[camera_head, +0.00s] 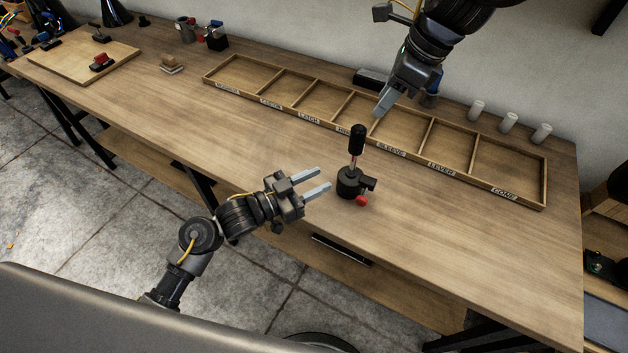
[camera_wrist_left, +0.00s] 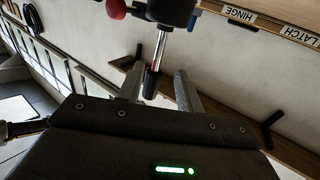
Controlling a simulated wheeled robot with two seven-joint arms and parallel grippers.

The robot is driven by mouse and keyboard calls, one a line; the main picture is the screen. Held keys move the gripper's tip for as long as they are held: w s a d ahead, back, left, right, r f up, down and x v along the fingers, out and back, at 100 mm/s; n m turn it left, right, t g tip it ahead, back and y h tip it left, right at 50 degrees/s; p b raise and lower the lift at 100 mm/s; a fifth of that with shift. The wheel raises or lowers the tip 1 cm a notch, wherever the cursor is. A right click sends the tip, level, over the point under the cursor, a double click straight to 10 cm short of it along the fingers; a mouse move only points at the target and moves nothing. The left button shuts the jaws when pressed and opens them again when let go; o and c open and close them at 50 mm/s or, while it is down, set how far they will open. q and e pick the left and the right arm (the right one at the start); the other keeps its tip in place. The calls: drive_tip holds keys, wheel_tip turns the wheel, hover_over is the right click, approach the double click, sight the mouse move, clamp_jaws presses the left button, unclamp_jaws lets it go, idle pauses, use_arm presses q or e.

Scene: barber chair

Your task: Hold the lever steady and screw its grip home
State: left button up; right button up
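The lever stands near the table's front edge: a black base (camera_head: 350,184) with a red knob (camera_head: 361,201), a thin metal shaft (camera_head: 354,163) and a black grip (camera_head: 357,139) on top. My left gripper (camera_head: 324,181) is open and empty, left of the lever, its fingers pointing towards it and apart from it. In the left wrist view the grip (camera_wrist_left: 152,84) shows between the fingertips, below the shaft (camera_wrist_left: 160,48) in the picture. My right gripper (camera_head: 379,112) points down from above, over the tray, behind and right of the grip; its finger gap is not visible.
A long compartment tray (camera_head: 450,173) with labels lies behind the lever. Three white cylinders (camera_head: 508,122) stand at the back right. A board (camera_head: 77,62) with small tools lies at the far left. The tabletop left of the lever is clear.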

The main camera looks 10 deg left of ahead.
sight(351, 173)
use_arm(q)
drive_tip(key=x, duration=1.1)
drive_tip(key=shift+a, duration=0.1)
drive_tip(key=shift+c, duration=0.4)
clamp_jaws()
